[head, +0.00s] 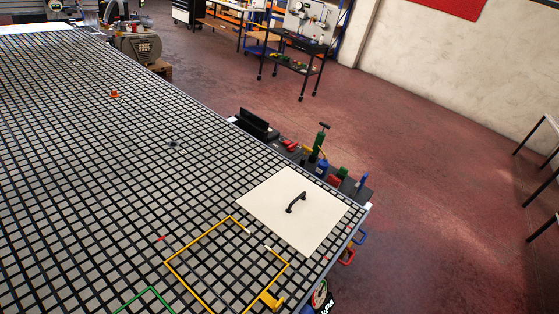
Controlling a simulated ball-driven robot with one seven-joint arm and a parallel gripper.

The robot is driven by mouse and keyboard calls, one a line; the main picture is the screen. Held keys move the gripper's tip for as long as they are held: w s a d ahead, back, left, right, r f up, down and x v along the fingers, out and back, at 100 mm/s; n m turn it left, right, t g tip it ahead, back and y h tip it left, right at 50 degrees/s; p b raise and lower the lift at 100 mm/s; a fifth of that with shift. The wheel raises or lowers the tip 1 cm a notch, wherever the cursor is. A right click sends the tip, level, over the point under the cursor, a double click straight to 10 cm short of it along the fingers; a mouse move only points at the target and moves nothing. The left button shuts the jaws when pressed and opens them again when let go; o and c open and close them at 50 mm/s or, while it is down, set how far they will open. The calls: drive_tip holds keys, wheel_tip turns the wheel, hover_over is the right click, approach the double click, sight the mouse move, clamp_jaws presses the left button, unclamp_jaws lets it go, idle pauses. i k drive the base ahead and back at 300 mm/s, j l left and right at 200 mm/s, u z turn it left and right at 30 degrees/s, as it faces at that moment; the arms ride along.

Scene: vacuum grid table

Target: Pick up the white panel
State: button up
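The white panel (268,207) lies flat on the grid table (100,170), close to the table's right edge. It is a square plate with a black arched handle (296,203) standing up near its middle. Nothing is touching the handle. My gripper is not in the head view, so its state and its place relative to the panel are hidden.
A yellow frame outline (198,241) lies in front of the panel, and part of a green outline (147,292) shows at the bottom. A tool shelf (347,186) runs along the table's edge behind the panel. A small orange piece (115,94) sits farther back. Much of the table is clear.

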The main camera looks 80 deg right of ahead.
sight(298, 211)
drive_tip(key=z, duration=2.15)
